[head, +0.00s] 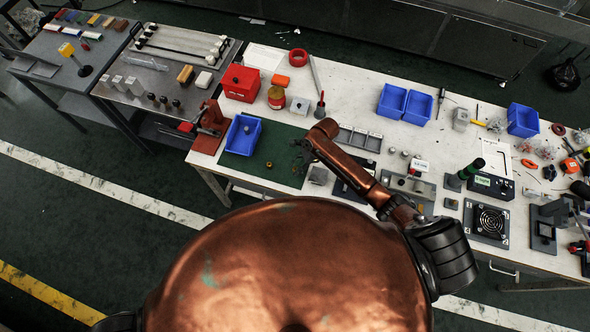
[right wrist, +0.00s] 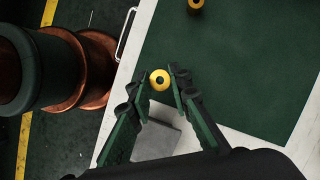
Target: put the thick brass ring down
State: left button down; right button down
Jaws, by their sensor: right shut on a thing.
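My right gripper (head: 300,160) reaches in over the green mat (head: 283,143), near its right edge. In the right wrist view its fingertips (right wrist: 159,81) are closed around a small yellow brass ring with a dark hole (right wrist: 160,76). I take this for the thick brass ring; in the head view I cannot make it out at the gripper. I cannot tell how far it is above the mat. Another brass piece (head: 269,164) lies on the mat to the left; it also shows at the top of the right wrist view (right wrist: 195,4). My left gripper is not in view.
A grey block (head: 318,176) stands by the mat's right edge, close to my right gripper. A blue bin (head: 231,147) stands on the mat's left part, with a red vise (head: 208,125) beside it. A grey slotted tray (head: 358,139) lies to the right. The mat's middle is clear.

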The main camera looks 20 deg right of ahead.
aim_at(295, 169)
jog(key=shift+w+a+f, duration=0.15)
jog(key=shift+w+f, duration=0.5)
jog(key=shift+f, duration=1.6)
jog(key=shift+f, duration=0.1)
jog(key=c, duration=1.8)
grip_release()
jog(key=v, duration=1.2)
jog(key=shift+p, duration=0.3)
